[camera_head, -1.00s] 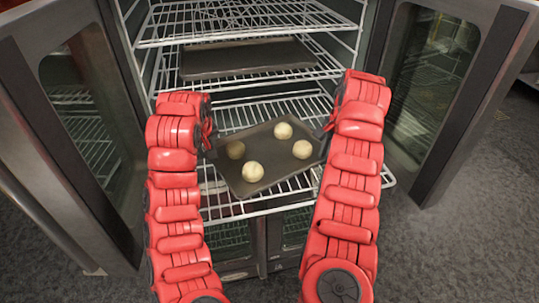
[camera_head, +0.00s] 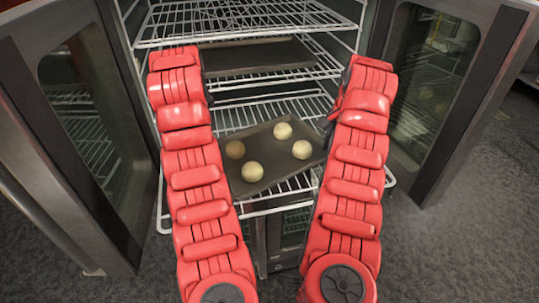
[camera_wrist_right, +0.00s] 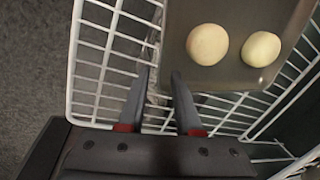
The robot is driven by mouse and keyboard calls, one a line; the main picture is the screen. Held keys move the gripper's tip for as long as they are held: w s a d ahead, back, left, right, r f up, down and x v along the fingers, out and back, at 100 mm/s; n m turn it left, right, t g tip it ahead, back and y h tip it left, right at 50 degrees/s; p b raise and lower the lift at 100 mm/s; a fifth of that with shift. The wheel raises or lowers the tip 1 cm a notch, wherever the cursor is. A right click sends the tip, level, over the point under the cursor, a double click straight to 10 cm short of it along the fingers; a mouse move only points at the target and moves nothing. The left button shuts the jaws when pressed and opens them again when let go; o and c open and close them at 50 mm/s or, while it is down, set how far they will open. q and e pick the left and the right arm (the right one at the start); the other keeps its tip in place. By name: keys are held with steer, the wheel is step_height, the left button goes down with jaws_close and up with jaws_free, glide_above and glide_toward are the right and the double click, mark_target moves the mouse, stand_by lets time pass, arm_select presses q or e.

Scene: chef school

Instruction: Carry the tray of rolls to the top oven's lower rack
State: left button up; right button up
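The dark tray (camera_head: 277,170) lies on the pulled-out lower wire rack (camera_head: 270,208) of the oven, turned at a slant, with several pale round rolls (camera_head: 283,131) on it. Its left part is hidden behind my left arm. My right gripper (camera_wrist_right: 160,73) is open at the tray's edge; its fingers stand apart, one over the bare wires and one overlapping the tray's rim in the picture. I cannot tell whether it touches. The right wrist view also shows two rolls (camera_wrist_right: 208,44). My left arm reaches up left of the tray, apart from it; its gripper is hidden.
A second dark tray (camera_head: 258,58) sits on a rack above. A top wire rack (camera_head: 240,22) is over that. Open glass doors stand at left (camera_head: 85,130) and right (camera_head: 445,90). Grey floor (camera_head: 460,240) is clear at the right.

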steer(key=r, duration=0.4)
steer(key=shift+s+d, duration=0.15)
steer(key=shift+s, duration=0.25)
